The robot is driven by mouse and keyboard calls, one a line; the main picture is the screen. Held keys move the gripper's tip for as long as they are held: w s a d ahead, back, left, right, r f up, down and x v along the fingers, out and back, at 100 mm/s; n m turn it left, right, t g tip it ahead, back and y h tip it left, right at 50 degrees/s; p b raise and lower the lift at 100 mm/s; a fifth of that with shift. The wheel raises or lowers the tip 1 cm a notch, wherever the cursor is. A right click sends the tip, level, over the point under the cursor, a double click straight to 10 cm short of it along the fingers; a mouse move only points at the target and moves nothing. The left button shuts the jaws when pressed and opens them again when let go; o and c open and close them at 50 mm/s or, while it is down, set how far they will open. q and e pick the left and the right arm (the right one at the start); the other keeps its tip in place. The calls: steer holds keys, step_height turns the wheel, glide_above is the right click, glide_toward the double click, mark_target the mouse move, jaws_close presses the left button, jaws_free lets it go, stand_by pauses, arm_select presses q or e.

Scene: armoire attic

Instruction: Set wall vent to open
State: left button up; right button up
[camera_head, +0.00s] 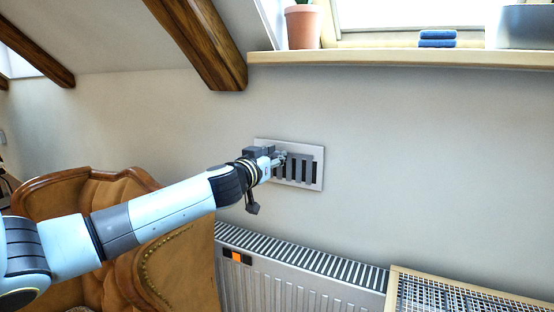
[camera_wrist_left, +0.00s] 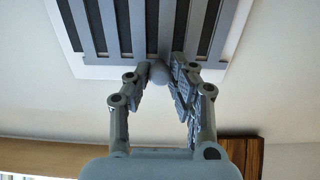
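The wall vent (camera_head: 318,170) is a pale plate with grey upright slats, set in the wall above the radiator. Dark gaps show between its slats; it also fills the top of the left wrist view (camera_wrist_left: 87,70). A small rounded grey knob (camera_wrist_left: 158,74) stands out from its slats near the lower edge. My left gripper (camera_head: 281,158) is at the left part of the vent. My right gripper is not in view.
A brown leather armchair (camera_head: 180,270) stands below my left arm. A white radiator (camera_head: 300,284) runs under the vent, with a mesh-topped wooden frame (camera_head: 460,296) at right. A shelf (camera_head: 400,58) above holds a potted plant (camera_head: 304,25) and blue folded cloths (camera_head: 437,39). A wooden beam (camera_head: 205,45) slopes at upper left.

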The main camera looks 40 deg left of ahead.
arm_select(q)
steer(key=o, duration=0.5)
steer(key=shift+s+a, duration=0.15)
steer(key=shift+a, duration=0.1)
steer(key=shift+s+d, duration=0.1)
steer(key=shift+s, duration=0.05)
steer(key=v, duration=1.1)
steer(key=shift+s+d, duration=0.2)
steer(key=shift+s, duration=0.1)
